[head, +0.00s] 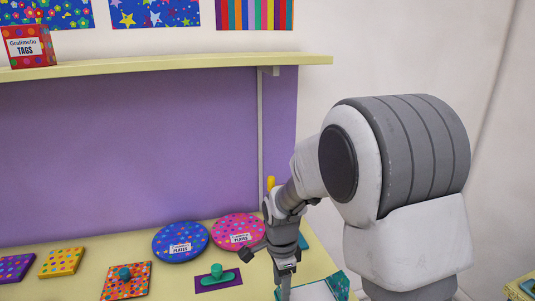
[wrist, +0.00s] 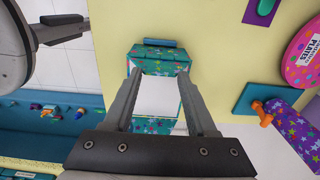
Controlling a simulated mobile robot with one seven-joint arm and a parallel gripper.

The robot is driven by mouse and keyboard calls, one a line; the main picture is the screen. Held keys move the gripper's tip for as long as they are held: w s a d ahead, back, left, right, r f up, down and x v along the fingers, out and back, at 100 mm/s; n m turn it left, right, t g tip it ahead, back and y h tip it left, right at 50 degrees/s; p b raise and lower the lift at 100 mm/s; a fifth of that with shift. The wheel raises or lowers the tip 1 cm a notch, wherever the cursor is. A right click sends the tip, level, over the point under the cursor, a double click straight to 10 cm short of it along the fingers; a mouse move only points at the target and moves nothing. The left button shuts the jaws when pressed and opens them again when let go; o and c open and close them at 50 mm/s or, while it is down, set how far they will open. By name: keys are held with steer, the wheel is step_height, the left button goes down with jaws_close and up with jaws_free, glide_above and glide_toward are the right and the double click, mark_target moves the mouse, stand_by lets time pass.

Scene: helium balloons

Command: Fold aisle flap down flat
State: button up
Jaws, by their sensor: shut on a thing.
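A teal patterned box (wrist: 160,53) with a white inner face (wrist: 158,96) lies on the pale yellow table in the wrist view. In the head view, part of the box (head: 341,284) shows at the bottom edge, beside my gripper (head: 284,290). My gripper (wrist: 159,73) reaches over the box with its fingers along the two sides of the white face. It is shut on the box. I cannot tell which flap is the aisle flap, or exactly which part lies between the fingertips. The box's lower side is partly hidden by the gripper.
A blue plate pack (head: 181,243) and a pink plate pack (head: 238,232) lie left of my arm. A purple mat with a green-handled piece (head: 217,274) lies in front of them. A starry purple roll (wrist: 292,125) lies right of the box in the wrist view.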

steer(key=shift+d+f, duration=0.25)
steer(key=shift+d, duration=0.15)
steer(key=o, duration=1.1)
steer(key=shift+a+r, duration=0.1)
steer(key=shift+a+r+p, duration=0.1)
steer(key=shift+r+p, duration=1.3)
steer(key=shift+r, duration=0.65)
steer(key=shift+w, duration=0.1)
step_height(320, 180, up, 4)
steer(key=p, duration=0.2)
steer(key=shift+p, duration=0.4)
